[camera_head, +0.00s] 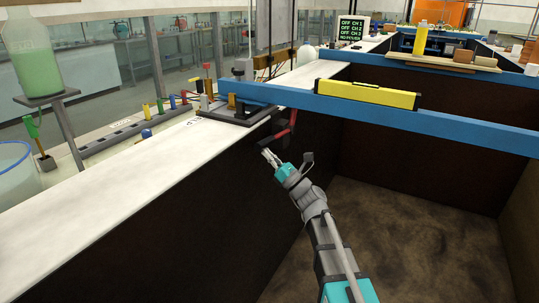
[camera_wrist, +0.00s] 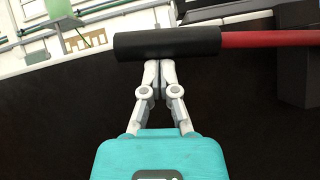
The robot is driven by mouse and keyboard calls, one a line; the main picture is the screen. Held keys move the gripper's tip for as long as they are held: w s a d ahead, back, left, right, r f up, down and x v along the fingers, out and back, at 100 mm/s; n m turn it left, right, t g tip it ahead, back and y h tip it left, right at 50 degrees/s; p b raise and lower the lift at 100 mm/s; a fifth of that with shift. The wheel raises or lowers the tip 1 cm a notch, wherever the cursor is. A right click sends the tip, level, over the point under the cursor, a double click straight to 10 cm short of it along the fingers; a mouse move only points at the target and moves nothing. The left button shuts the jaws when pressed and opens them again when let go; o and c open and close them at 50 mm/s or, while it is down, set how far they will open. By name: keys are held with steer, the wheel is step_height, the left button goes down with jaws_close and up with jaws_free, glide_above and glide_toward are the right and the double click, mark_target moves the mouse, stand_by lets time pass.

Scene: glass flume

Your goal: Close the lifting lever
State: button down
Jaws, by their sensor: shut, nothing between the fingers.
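The lifting lever shows in the wrist view as a red bar (camera_wrist: 268,39) ending in a thick black grip (camera_wrist: 168,43). My gripper (camera_wrist: 157,64) is shut and empty, with its fingertips at the lower edge of the black grip; I cannot tell whether they touch it. In the head view the lever's red part (camera_head: 293,120) stands out from the dark inner wall just below the blue beam. My gripper (camera_head: 266,152) is there below and left of it. The lever's black grip lies close to the fingertips and is hard to make out in that view.
A blue beam (camera_head: 460,133) crosses above the lever and carries a yellow level (camera_head: 366,94). A white ledge (camera_head: 120,190) runs along the left. A green bottle (camera_head: 32,55) stands on a stand at left. The brown-floored space (camera_head: 400,235) right of my arm is clear.

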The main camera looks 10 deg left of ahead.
step_height(320, 180, up, 9)
steer(key=w+m+t+h+p, duration=0.1)
steer(key=m+t+h+p, duration=0.2)
steer(key=m+p, duration=0.3)
steer(key=shift+w+d+m+p, duration=0.35)
steer(key=shift+w+m+p, duration=0.05)
steer(key=shift+p, duration=1.05)
steer(key=shift+w+f, duration=0.1)
steer(key=shift+f, duration=0.1)
steer(key=s+f+b, duration=0.1)
steer(key=f+b, duration=0.1)
steer(key=s+f+b, duration=0.1)
steer(key=f+b, duration=0.1)
steer(key=shift+s, duration=0.35)
steer(key=b, duration=0.4)
glide_toward(270, 142)
steer(key=shift+s+r, duration=0.6)
steer(key=shift+s, duration=0.2)
steer(key=shift+s+r, duration=0.55)
steer(key=shift+s, duration=0.2)
